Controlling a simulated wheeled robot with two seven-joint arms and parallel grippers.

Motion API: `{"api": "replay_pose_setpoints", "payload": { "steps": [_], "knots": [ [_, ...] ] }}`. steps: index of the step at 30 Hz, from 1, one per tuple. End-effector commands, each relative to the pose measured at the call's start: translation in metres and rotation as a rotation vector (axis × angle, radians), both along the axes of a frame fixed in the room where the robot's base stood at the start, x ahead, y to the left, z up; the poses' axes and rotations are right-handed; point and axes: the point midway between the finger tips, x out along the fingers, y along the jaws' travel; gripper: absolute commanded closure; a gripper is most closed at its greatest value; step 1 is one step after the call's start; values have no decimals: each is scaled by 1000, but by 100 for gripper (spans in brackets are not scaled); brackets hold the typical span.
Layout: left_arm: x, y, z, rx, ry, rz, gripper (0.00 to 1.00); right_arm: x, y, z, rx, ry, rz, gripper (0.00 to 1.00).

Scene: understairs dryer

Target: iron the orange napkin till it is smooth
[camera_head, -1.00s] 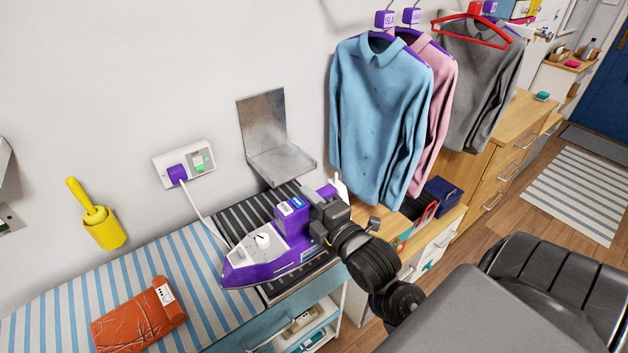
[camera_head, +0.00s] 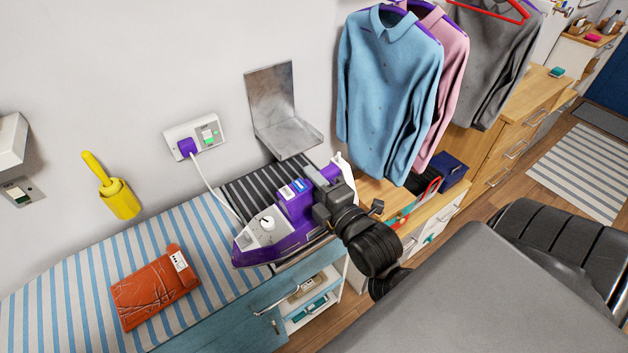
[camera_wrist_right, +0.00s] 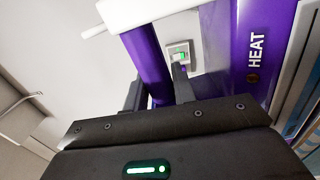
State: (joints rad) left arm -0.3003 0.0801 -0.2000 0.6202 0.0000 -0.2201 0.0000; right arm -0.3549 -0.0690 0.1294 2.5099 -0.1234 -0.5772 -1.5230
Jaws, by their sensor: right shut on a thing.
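The orange napkin (camera_head: 155,287) lies folded on the blue-and-white striped ironing surface (camera_head: 90,285) at lower left, with creases on its top and a white tag at one corner. The purple iron (camera_head: 290,222) is at the black ribbed rest (camera_head: 262,188), its nose toward the left. I cannot tell whether its sole touches the rest. My right gripper (camera_head: 333,196) is shut on the iron's purple handle, which also shows in the right wrist view (camera_wrist_right: 150,65). A white cord runs from the iron to the wall socket. My left gripper is not in view.
The purple plug sits in the wall socket (camera_head: 195,136), where a green switch shows. A metal bracket (camera_head: 285,110) juts from the wall behind the iron. A yellow holder (camera_head: 118,198) hangs at left. Shirts (camera_head: 390,90) hang at right. The striped surface between iron and napkin is clear.

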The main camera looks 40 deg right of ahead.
Motion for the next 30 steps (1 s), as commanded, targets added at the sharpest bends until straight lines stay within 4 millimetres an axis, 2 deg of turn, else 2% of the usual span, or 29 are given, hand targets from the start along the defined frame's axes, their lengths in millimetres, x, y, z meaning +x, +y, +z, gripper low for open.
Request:
{"api": "replay_pose_setpoints", "payload": {
  "steps": [5,12,18,30],
  "knots": [
    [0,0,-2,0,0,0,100,4,4,3,6,-11,0,100],
    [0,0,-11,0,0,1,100,34,38,1,9,-13,23,100],
    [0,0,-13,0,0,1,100,47,58,3,4,-9,41,100],
    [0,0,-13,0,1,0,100,48,58,4,2,-8,40,100]
  ]
}}
